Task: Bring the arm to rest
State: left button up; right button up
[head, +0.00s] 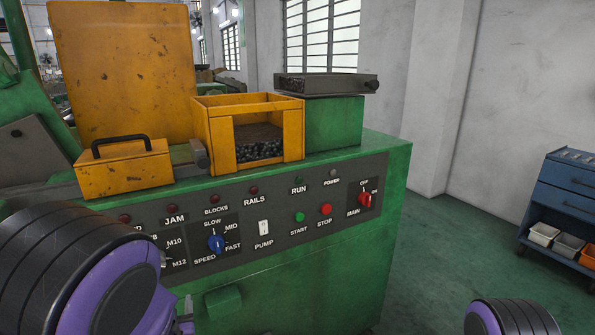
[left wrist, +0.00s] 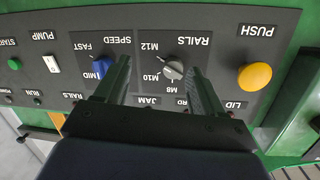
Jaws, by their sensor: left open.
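My left arm (head: 100,275) fills the lower left of the head view and hides the left end of the control panel. Its gripper is mostly hidden there. In the left wrist view, upside down, my left gripper (left wrist: 160,80) is open with both fingers pointing at the panel. The grey RAILS knob (left wrist: 173,70) shows between the fingers, with nothing gripped; I cannot tell the exact gap to it. The blue SPEED knob (left wrist: 97,68) shows beside one finger, and also in the head view (head: 216,243). My right arm (head: 510,318) shows only as a piece at the bottom right; its gripper is out of view.
The green machine (head: 345,260) carries a yellow bin (head: 285,135) of dark pieces and a yellow handled box (head: 122,170). A yellow PUSH button (left wrist: 254,77) and the red MAIN switch (head: 366,199) are on the panel. A blue cart (head: 570,200) stands right; floor between is clear.

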pick_arm(q)
jog(key=s+f+n+g+h, duration=0.2)
jog(key=s+f+g, duration=0.1)
jog(key=s+f, duration=0.55)
jog(key=s+f+n+g+h, duration=0.1)
jog(key=s+f+g, duration=0.35)
jog(key=f, duration=0.65)
jog(key=s+f+g, duration=0.2)
jog(key=s+f, duration=0.2)
jog(key=s, duration=0.4)
jog(key=s+f+g, duration=0.2)
jog(key=s+f, duration=0.3)
jog(key=s, duration=0.3)
jog(key=shift+s+n+h, duration=0.3)
jog(key=shift+n+h, duration=0.1)
